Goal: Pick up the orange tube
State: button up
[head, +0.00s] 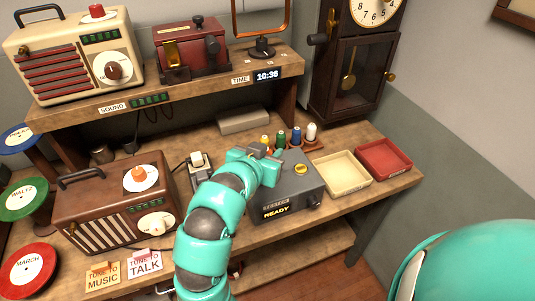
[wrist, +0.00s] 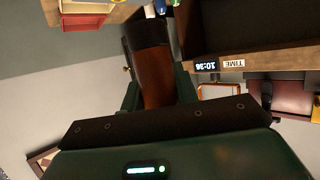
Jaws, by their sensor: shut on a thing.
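My gripper (head: 262,153) is over the back left of the grey machine, at the end of my teal arm. In the wrist view, its dark green fingers (wrist: 158,92) are shut on an orange-brown rounded body, which looks like the orange tube (wrist: 157,84). The tube is in shade there, and my gripper hides it in the head view. A small rack (head: 316,146) behind the gripper holds a yellow tube (head: 265,140), a green tube (head: 280,138), a blue tube (head: 296,137) and a white tube (head: 311,132).
The grey machine (head: 296,185) shows READY and has a yellow button. A cream tray (head: 345,189) and a red tray (head: 385,177) sit right of it. A brown radio (head: 105,204) stands left. A shelf (head: 190,98) and a pendulum clock (head: 350,75) stand behind.

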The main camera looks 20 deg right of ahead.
jog(key=shift+s+a+b, duration=0.1)
jog(key=shift+b, duration=0.55)
jog(key=shift+s+b, duration=0.35)
jog(key=shift+b, duration=0.85)
jog(key=shift+s+a+r+b, duration=0.15)
jog(key=shift+s+b, duration=0.3)
jog(key=shift+b, duration=0.75)
jog(key=shift+s, duration=0.1)
